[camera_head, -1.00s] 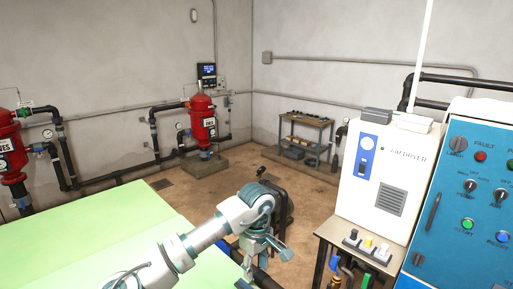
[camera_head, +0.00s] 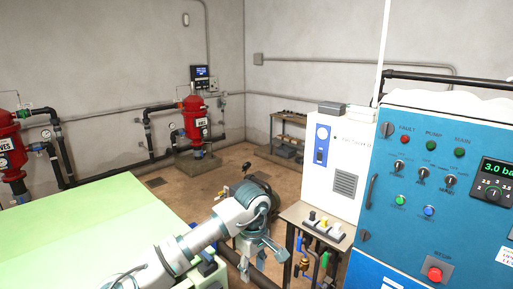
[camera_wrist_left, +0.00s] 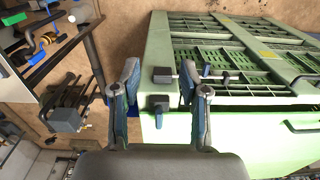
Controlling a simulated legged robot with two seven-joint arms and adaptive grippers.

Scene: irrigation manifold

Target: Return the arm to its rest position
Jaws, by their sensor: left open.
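My left arm reaches in from the bottom of the head view, and its gripper (camera_head: 262,260) hangs at the arm's end, between the green bench (camera_head: 95,225) and the small table. In the left wrist view the two fingers of the left gripper (camera_wrist_left: 161,92) stand apart with nothing between them. Behind them is the green slatted crate-like unit (camera_wrist_left: 240,128), with dark handled fittings at its near edge. I do not see my right gripper.
A blue control panel (camera_head: 430,150) with knobs, lamps and a red button stands at the right. Beside it are a white cabinet (camera_head: 340,195) and a small table with valves (camera_head: 318,226). Red filter tanks (camera_head: 195,122) and black pipes line the back wall. Brown floor lies open between.

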